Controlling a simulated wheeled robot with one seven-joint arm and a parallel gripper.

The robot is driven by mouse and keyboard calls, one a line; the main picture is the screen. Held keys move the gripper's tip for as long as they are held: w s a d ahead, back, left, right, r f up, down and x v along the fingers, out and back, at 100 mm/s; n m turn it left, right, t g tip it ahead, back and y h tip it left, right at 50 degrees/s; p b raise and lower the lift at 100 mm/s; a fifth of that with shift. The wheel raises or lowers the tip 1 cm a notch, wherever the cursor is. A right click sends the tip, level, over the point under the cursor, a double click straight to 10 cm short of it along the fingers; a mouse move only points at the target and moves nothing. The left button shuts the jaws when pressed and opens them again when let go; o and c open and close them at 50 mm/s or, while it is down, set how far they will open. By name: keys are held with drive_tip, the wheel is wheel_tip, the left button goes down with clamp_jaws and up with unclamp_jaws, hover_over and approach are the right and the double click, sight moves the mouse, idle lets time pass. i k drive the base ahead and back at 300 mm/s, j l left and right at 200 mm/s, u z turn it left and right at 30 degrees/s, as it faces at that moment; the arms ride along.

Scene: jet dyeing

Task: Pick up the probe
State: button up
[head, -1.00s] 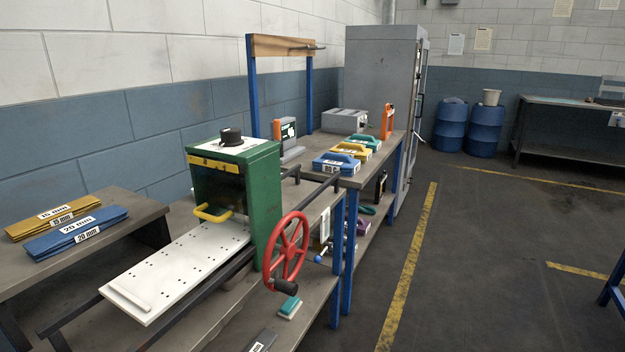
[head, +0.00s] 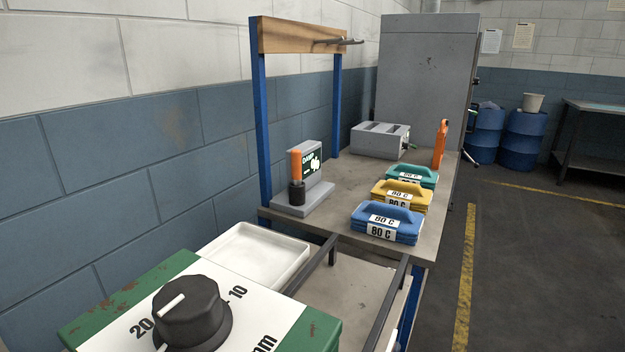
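What looks like the probe (head: 296,168), with an orange upper part and a black lower part, stands upright at a grey stand (head: 312,196). The stand has a green and white labelled panel and sits at the left of the grey bench top, near the blue post. The probe's lower tip is hidden by its black part or the stand. My gripper is not in view.
Blue (head: 387,223), yellow (head: 401,195) and teal (head: 415,175) handled blocks line the bench's right side. A grey slotted box (head: 380,139) and an orange upright object (head: 440,143) are behind. A white tray (head: 255,256) and green machine with black knob (head: 191,313) are in front.

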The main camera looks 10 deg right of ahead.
sight(296, 154)
drive_tip(key=i+l+u, duration=0.2)
drive_tip(key=u, duration=0.25)
drive_tip(key=i+l+u, duration=0.1)
drive_tip(key=u, duration=0.25)
drive_tip(key=l+u, duration=0.75)
drive_tip(key=l, duration=0.5)
drive_tip(key=k+l+u, duration=0.1)
drive_tip(key=l+u, duration=0.25)
drive_tip(key=l, duration=0.6)
